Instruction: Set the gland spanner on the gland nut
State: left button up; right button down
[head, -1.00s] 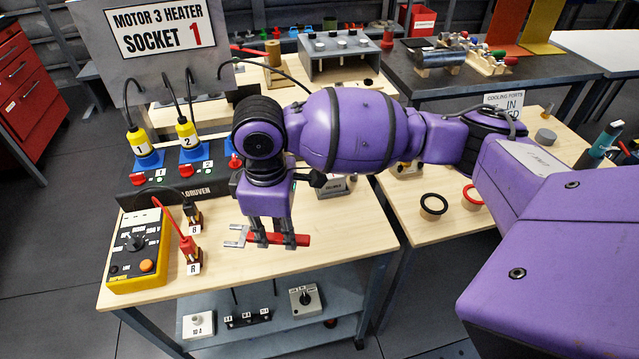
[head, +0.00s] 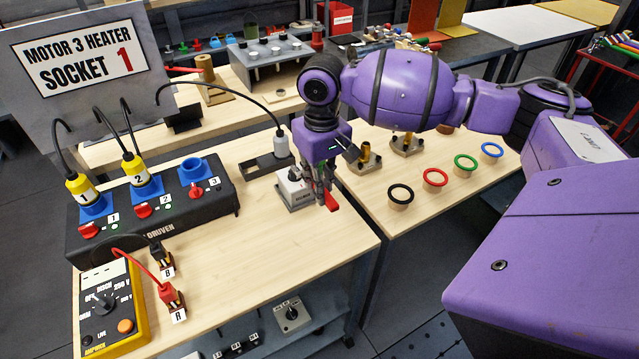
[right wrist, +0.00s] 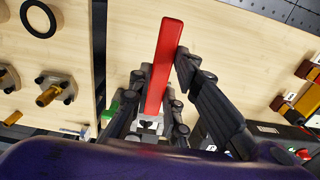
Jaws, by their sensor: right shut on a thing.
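My right gripper (head: 324,188) is shut on the gland spanner and holds it over the front right of the near bench. The spanner's red handle (head: 332,203) points down toward the front. In the right wrist view the red handle (right wrist: 165,60) lies between the fingers (right wrist: 160,95), with grey metal (right wrist: 150,125) at its lower end. The spanner's open jaw is mostly hidden in the head view. Two brass fittings on square flanges, a left one (head: 366,158) and a right one (head: 406,142), stand on the right bench; I cannot tell which bears the gland nut. My left gripper is not in view.
A grey switch box (head: 293,190) stands close beside the gripper. A grey plug (head: 281,145) with a cable is behind it. A yellow meter (head: 108,312) sits at left.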

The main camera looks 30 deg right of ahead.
jog(key=shift+d, duration=0.1)
jog(key=shift+r+p, duration=0.2)
jog(key=shift+p, duration=0.25)
pick_arm(q)
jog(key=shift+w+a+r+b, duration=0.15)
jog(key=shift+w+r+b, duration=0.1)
jog(key=shift+b, duration=0.25)
pick_arm(e)
notch_tip(320, 180, down, 6)
jog(key=w, duration=0.1)
jog(key=shift+w+f, duration=0.2)
jog(key=shift+w, duration=0.15)
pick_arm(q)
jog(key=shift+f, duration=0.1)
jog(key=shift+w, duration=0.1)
